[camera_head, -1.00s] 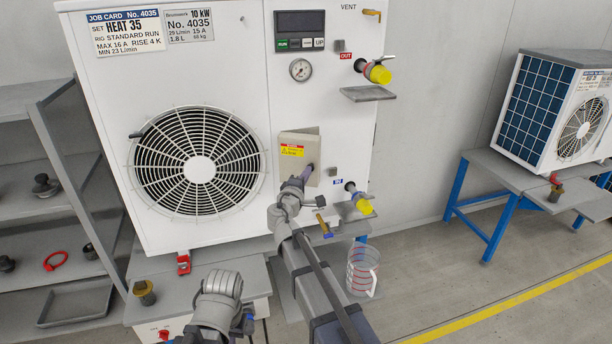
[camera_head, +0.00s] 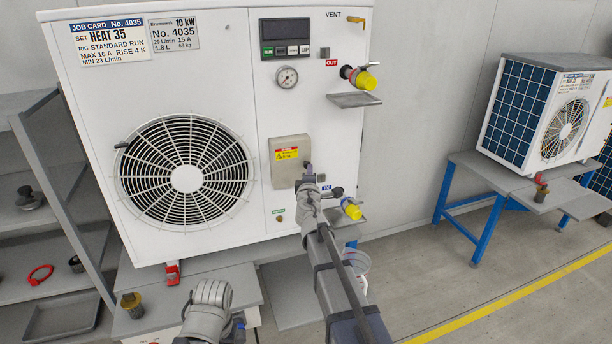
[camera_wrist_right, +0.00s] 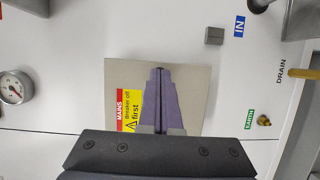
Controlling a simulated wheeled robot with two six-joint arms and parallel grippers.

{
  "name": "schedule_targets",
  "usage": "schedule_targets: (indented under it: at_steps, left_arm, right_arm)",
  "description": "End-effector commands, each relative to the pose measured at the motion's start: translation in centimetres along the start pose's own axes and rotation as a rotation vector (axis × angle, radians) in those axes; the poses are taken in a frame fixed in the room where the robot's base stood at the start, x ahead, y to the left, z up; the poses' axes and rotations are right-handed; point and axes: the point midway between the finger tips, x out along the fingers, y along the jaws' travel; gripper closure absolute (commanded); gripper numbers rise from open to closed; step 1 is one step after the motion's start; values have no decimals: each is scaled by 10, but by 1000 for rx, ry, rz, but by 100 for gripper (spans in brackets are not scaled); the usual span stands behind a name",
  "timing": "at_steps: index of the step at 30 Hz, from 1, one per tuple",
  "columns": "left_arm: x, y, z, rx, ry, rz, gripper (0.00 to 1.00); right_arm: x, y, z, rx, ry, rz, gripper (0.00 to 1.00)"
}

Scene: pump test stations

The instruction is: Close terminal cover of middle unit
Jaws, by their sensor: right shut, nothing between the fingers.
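The unit with the fan and display is a white panel (camera_head: 236,60). Its terminal cover (camera_head: 287,150), a beige plate with a red and yellow label, lies about flat against the front; I see no gap at its edges. It also shows in the right wrist view (camera_wrist_right: 190,78). My right gripper (camera_head: 307,171) is shut and empty, its fingertips at the cover's lower right part. In the wrist view the purple fingers (camera_wrist_right: 159,75) lie together in front of the cover; whether they touch it I cannot tell. My left gripper is not visible, only part of its arm.
A yellow-capped OUT port (camera_head: 366,79) is above right of the cover, and a yellow-capped IN port (camera_head: 352,209) is below right. A measuring jug (camera_head: 357,262) stands partly behind my right arm. Shelves (camera_head: 40,235) are at left. Another unit (camera_head: 545,115) stands on a blue-legged bench at right.

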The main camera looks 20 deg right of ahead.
Motion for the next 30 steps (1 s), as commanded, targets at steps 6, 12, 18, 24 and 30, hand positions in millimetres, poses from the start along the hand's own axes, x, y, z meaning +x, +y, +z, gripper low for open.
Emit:
schedule_targets:
  at_steps: [6,12,18,24,30]
  left_arm:
    - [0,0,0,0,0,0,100]
    - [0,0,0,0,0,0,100]
    - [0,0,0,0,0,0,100]
    - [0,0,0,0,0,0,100]
    - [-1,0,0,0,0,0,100]
  right_arm:
    - [8,0,2,0,0,0,100]
    - [9,0,3,0,0,0,100]
    - [10,0,3,0,-1,0,100]
    - [9,0,4,0,-1,0,100]
    - [-5,1,7,0,0,0,100]
